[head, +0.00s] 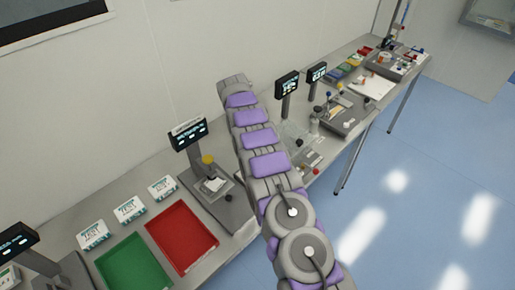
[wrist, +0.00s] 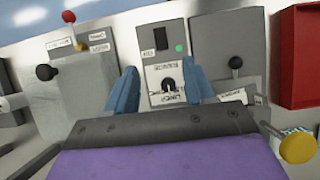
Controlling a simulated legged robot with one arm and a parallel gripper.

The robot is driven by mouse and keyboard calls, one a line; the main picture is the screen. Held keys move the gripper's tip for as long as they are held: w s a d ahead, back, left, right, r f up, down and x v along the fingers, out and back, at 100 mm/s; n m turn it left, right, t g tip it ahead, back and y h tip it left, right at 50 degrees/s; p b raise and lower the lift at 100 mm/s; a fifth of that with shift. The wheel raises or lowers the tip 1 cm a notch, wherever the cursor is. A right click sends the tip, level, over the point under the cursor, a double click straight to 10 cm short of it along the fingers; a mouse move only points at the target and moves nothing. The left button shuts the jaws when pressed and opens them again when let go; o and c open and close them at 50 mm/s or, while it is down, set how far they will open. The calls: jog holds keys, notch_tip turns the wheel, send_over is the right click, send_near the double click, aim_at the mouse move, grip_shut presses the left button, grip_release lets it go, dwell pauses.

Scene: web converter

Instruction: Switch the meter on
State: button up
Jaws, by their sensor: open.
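In the wrist view a light grey control panel (wrist: 152,60) lies ahead of my gripper. It carries a black rotary knob (wrist: 168,86) with printed labels around it, a small black switch or window (wrist: 161,38), and a lit green lamp (wrist: 180,48). The label text is too blurred to read surely. My gripper (wrist: 162,70) is open and empty, its blue fingers on either side of the knob in the picture. Contact with the panel cannot be told. In the head view my arm crosses the bench and my fingers cannot be made out. Which device is the meter is not clear.
Beside the panel are a black-knobbed lever (wrist: 236,62), a red-knobbed lever (wrist: 69,17), a black ball knob (wrist: 45,72) and a yellow knob (wrist: 298,149). A red tray (head: 182,236), green tray (head: 134,264) and display screen (head: 188,134) stand left of my arm.

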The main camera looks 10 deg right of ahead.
jog(key=p+v, duration=0.2)
jog(key=p, duration=0.3)
jog(key=shift+r, duration=0.15)
jog(key=shift+p, duration=0.4)
jog(key=shift+r, duration=0.1)
